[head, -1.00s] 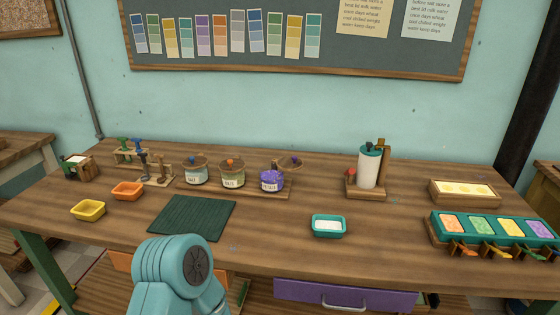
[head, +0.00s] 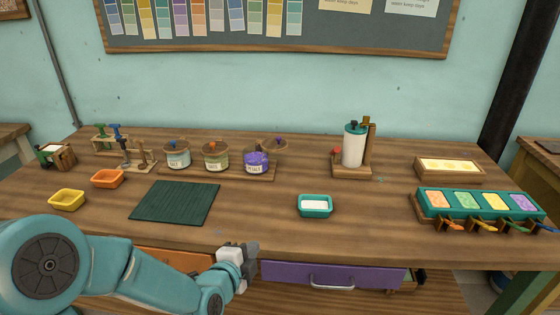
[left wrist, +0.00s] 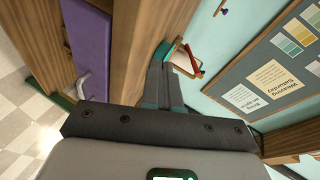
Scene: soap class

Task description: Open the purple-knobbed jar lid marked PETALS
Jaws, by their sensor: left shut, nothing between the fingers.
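The PETALS jar (head: 257,163) stands at the right end of a low wooden rack at the back of the table. Its purple contents show at the open top. Its round wooden lid (head: 270,145) with a purple knob sits off the mouth, raised at the jar's upper right; whether it is hinged I cannot tell. My left gripper (head: 250,253) is at the table's front edge, well in front of the jar, shut and empty. Its fingers also show in the left wrist view (left wrist: 178,70). My right gripper is in no view.
The SALT jar (head: 177,157) and another jar (head: 216,158) stand left on the rack, lids on. A green mat (head: 175,203), teal dish (head: 315,206) and pump dispenser (head: 353,147) are nearby. Bare tabletop (head: 260,208) lies between mat and dish.

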